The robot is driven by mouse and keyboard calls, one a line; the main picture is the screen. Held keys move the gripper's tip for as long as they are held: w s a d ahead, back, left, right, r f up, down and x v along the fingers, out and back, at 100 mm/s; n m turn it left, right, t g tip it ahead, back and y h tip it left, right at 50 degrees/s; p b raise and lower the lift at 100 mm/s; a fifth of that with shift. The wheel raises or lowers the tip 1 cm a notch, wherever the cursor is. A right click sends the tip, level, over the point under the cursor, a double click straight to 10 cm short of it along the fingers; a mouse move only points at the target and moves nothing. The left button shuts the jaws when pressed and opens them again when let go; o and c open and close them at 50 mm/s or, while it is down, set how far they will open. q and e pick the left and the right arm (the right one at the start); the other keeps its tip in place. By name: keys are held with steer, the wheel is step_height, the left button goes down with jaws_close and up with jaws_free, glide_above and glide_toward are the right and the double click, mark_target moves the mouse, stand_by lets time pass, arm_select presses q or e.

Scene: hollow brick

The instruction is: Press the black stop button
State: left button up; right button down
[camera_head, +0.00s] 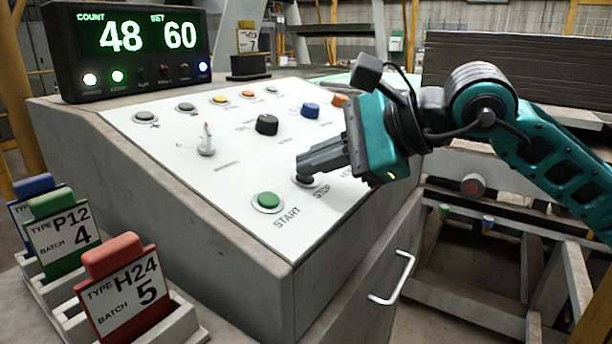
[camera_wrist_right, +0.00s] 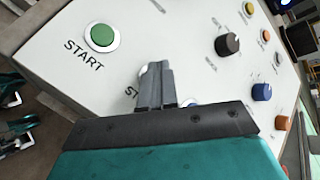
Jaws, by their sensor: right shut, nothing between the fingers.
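The black stop button (camera_head: 305,180) is on the sloped white panel, right of the green start button (camera_head: 268,201). My right gripper (camera_head: 303,168) is shut and empty, with its fingertips at the stop button, partly covering it. I cannot tell for sure whether they touch it. In the wrist view my right gripper (camera_wrist_right: 151,72) covers most of the stop button, with only a bit of its light ring showing; the green start button (camera_wrist_right: 102,37) is clear to its left.
The panel also holds a black knob (camera_head: 267,125), a blue knob (camera_head: 311,111), a toggle lever (camera_head: 206,140) and small buttons. A display (camera_head: 125,48) reads count 48, set 60. Batch cards stand in a rack, the red card (camera_head: 120,290) nearest. A drawer handle (camera_head: 393,280) sticks out.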

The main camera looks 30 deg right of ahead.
mark_target(329, 195)
steer(key=shift+r, duration=0.15)
steer(key=shift+s+d+r+p, duration=0.15)
steer(key=shift+r+p, duration=0.25)
steer(key=shift+r, duration=0.2)
steer(key=r+p, duration=0.2)
steer(key=r, duration=0.1)
steer(key=s+r, duration=0.1)
steer(key=r, duration=0.1)
steer(key=shift+s+d+p, duration=0.1)
steer(key=shift+d+p, duration=0.2)
steer(key=shift+p, duration=0.1)
steer(key=shift+f, duration=0.1)
stand_by(0.5)
